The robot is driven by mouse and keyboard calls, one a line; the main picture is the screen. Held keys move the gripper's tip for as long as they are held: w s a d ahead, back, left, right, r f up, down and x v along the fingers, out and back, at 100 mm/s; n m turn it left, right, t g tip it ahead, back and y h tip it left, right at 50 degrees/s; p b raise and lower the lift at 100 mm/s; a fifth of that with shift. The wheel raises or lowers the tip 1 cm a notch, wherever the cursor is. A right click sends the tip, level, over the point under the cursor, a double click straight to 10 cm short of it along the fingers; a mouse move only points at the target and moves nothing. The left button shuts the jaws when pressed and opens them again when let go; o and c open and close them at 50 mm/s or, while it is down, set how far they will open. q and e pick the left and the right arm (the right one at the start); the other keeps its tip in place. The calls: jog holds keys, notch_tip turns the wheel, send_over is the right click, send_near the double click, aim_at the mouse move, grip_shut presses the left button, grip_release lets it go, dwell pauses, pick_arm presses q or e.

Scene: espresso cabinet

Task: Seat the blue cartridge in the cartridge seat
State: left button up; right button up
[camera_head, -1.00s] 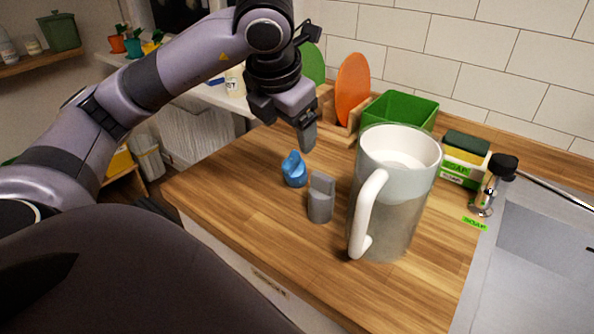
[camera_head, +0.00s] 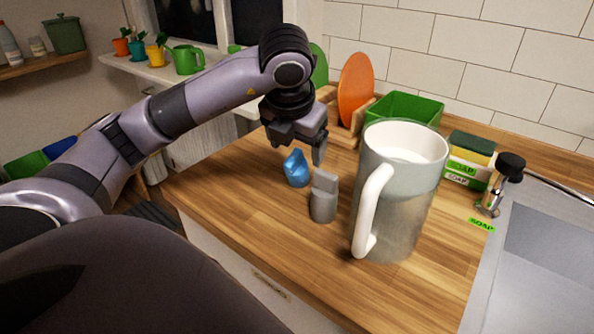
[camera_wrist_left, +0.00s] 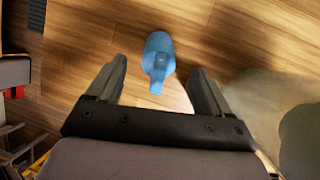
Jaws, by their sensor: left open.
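The blue cartridge (camera_head: 296,170) stands on the wooden counter, left of a small grey block-like piece (camera_head: 323,200). My left gripper (camera_head: 302,148) is open and empty, pointing down just above and behind the blue cartridge. In the left wrist view the cartridge (camera_wrist_left: 158,55) shows between the two spread fingers (camera_wrist_left: 158,72), with a gap on both sides. I cannot tell whether they are level with it. I cannot make out a cartridge seat for certain; the grey piece's role is unclear. My right gripper is not in view.
A large grey-white jug (camera_head: 412,215) with a white handle stands right of the grey piece. Behind are an orange disc (camera_head: 355,88), a green bin (camera_head: 405,105) and a sponge stack (camera_head: 470,160). A soap pump (camera_head: 500,180) and sink are right. The counter's front left is clear.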

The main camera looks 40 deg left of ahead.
aim_at(298, 160)
pick_arm(q)
jog(key=x, duration=0.5)
jog(key=c, duration=1.2)
jog(key=shift+r, duration=0.15)
jog(key=shift+c, duration=1.4)
notch_tip(298, 160, up, 10)
jog(key=shift+f+p, duration=0.2)
jog(key=shift+p, duration=0.35)
notch_tip(298, 160, up, 8)
jog(key=p, duration=0.3)
jog(key=shift+r+p, duration=0.15)
jog(key=shift+p, duration=0.2)
jog(key=shift+r+p, duration=0.3)
jog(key=shift+r, duration=0.6)
jog(key=shift+f, duration=0.1)
